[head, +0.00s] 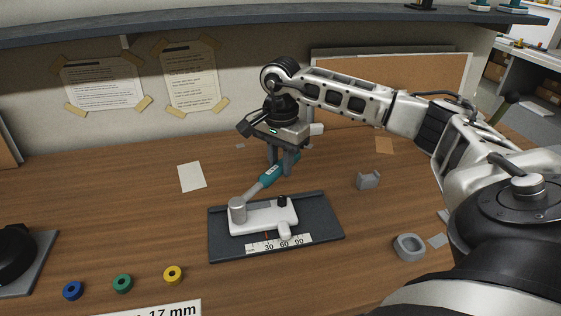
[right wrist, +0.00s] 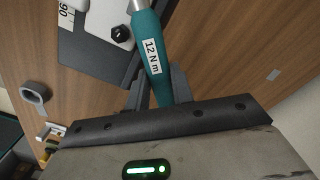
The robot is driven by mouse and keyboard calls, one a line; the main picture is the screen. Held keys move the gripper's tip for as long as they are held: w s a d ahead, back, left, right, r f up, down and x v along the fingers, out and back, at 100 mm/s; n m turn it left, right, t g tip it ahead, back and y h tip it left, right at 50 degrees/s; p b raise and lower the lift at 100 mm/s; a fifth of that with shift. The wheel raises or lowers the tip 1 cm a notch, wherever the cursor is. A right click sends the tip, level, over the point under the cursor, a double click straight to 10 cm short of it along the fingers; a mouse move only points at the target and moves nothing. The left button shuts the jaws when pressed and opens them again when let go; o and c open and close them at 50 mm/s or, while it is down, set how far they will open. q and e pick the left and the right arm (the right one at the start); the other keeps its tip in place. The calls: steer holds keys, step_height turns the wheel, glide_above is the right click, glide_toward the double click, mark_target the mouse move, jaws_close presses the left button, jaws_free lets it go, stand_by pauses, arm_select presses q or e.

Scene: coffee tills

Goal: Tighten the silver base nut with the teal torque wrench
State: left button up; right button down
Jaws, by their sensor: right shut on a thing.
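The torque wrench (head: 269,177) has a teal handle and a silver shaft. Its handle, labelled "12 N m", also shows in the right wrist view (right wrist: 152,60). My right gripper (head: 284,165) is shut on the handle, which slants down to the left. The silver cylindrical head (head: 237,210) at the shaft's far end stands on the left end of a white fixture (head: 262,220). I cannot make out the silver base nut apart from this head; it may be hidden beneath it. My left gripper is not in view.
A dark base plate (head: 325,225) carries the fixture, a black nut (head: 282,201) and a scale strip (head: 279,244) marked 30, 60, 90. Blue, green and yellow rings (head: 173,274) lie in front. Grey holders (head: 368,180) stand at right. A shelf (head: 210,24) spans the back.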

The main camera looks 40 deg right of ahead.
steer(key=shift+r+p, duration=0.45)
steer(key=shift+r, duration=0.45)
step_height(320, 180, up, 3)
steer(key=shift+p, duration=1.25)
steer(key=shift+r, duration=1.05)
steer(key=shift+a, duration=0.1)
